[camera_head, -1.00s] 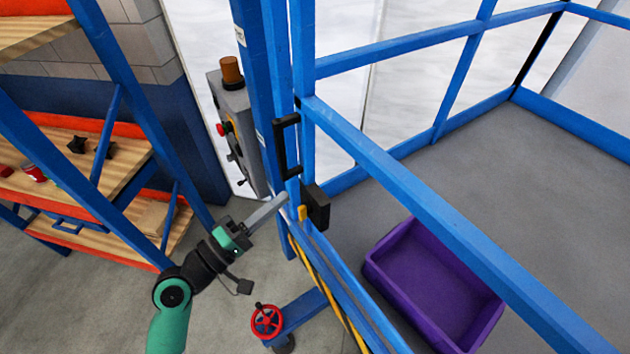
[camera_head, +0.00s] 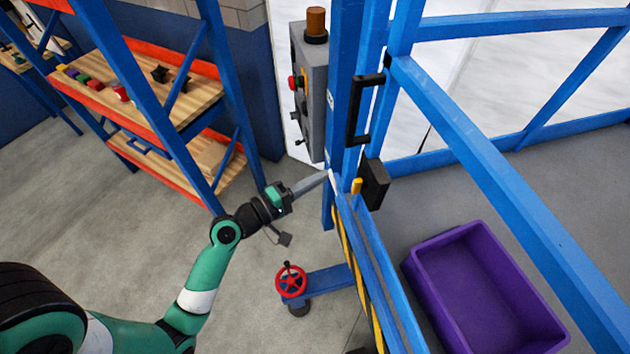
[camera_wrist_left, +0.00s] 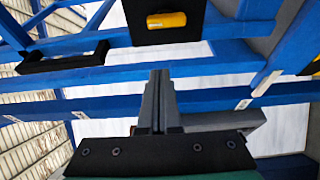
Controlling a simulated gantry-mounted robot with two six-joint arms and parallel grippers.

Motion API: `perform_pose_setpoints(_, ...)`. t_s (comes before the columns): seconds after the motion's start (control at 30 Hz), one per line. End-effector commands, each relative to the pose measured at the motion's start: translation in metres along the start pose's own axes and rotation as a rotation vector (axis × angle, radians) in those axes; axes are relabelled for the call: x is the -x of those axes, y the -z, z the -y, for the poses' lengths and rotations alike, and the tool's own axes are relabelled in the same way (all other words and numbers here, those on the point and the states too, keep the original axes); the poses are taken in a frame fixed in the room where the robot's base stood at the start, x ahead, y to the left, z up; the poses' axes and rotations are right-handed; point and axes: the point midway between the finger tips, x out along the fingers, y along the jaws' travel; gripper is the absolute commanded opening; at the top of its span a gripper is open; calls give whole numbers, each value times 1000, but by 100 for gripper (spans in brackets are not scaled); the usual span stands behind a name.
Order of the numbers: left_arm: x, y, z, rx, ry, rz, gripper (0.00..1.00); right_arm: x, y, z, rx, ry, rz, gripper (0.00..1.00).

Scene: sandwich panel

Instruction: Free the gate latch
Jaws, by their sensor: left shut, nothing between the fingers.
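The gate latch is a black box (camera_head: 374,184) with a yellow tab (camera_head: 356,186), mounted on the blue gate beside the post. In the left wrist view the latch's black plate (camera_wrist_left: 200,14) and yellow tab (camera_wrist_left: 166,20) are at the top, beyond my fingertips. My left gripper (camera_head: 326,176) reaches in from the left, its tips just left of the yellow tab with a small gap. In the wrist view its fingers (camera_wrist_left: 160,74) are together and empty. A black handle (camera_head: 361,108) is above the latch. My right gripper is out of view.
A grey control box (camera_head: 311,95) with an orange-brown beacon (camera_head: 316,25) is up and left of the latch. A purple bin (camera_head: 480,290) is on the floor right of the gate. A red handwheel (camera_head: 290,280) is below my gripper. Shelving (camera_head: 170,100) is on the left.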

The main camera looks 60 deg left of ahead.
Motion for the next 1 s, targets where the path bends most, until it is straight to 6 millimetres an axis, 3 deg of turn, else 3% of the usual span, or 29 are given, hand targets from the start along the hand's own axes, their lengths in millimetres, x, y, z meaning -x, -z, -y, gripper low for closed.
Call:
perform_pose_setpoints(0.3, -68, -3, -2, -1, 0, 3, 0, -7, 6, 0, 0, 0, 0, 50)
perform_pose_setpoints(0.53, -53, -34, -2, 0, 1, 2, 0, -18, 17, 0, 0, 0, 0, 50)
perform_pose_setpoints(1.0, -52, -38, 0, -3, -1, -1, 0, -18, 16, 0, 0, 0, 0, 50)
